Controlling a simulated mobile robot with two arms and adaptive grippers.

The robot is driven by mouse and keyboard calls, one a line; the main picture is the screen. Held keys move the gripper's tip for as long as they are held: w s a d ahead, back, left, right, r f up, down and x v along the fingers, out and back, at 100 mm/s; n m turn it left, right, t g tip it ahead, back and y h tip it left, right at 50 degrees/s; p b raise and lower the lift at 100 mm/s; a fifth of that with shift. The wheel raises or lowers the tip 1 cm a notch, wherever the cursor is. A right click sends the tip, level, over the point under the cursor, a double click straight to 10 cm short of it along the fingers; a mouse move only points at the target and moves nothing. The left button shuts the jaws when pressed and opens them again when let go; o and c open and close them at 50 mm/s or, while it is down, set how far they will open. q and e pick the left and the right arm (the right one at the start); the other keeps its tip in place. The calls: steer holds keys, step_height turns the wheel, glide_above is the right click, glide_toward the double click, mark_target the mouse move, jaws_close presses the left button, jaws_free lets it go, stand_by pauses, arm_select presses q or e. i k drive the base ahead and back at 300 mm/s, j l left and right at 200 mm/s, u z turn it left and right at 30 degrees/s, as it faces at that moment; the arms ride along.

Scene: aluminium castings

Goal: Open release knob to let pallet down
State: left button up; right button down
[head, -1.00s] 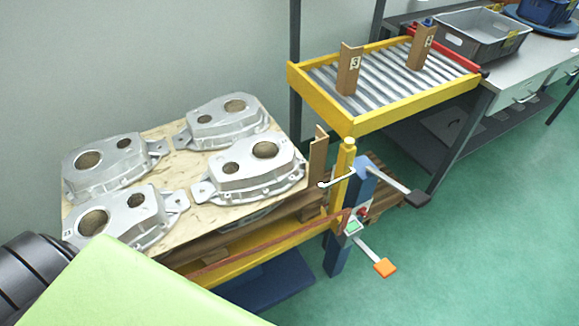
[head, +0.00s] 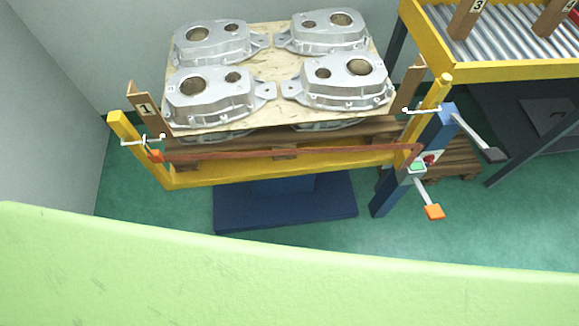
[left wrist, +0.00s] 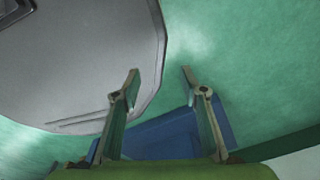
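A pallet (head: 285,152) with silver castings (head: 345,80) on a board (head: 262,70) sits on a yellow lift frame (head: 240,174) in the head view. On the blue post (head: 430,140) at its right are a red knob (head: 431,158), a green button (head: 417,167), an orange-ended lever (head: 433,212) and a black-ended lever (head: 495,155). I cannot tell which is the release knob. In the left wrist view my left gripper (left wrist: 160,74) is open and empty; none of these controls shows between its fingers. My right gripper is in no view.
A yellow roller conveyor (head: 520,72) stands at the upper right. A blue base plate (head: 285,204) lies under the lift. Green floor (head: 520,225) is clear at right. In the left wrist view a grey rounded body (left wrist: 80,65) is close on the left.

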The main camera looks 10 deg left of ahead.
mark_target(429, 158)
steer(key=k, duration=0.65)
steer(key=i+l+u, duration=0.1)
steer(key=l, duration=0.65)
steer(key=i+l+u, duration=0.1)
steer(key=l, duration=0.7)
steer(key=i+l+u, duration=0.1)
steer(key=l, duration=0.7)
steer(key=i+l+u, duration=0.1)
steer(key=l, duration=0.7)
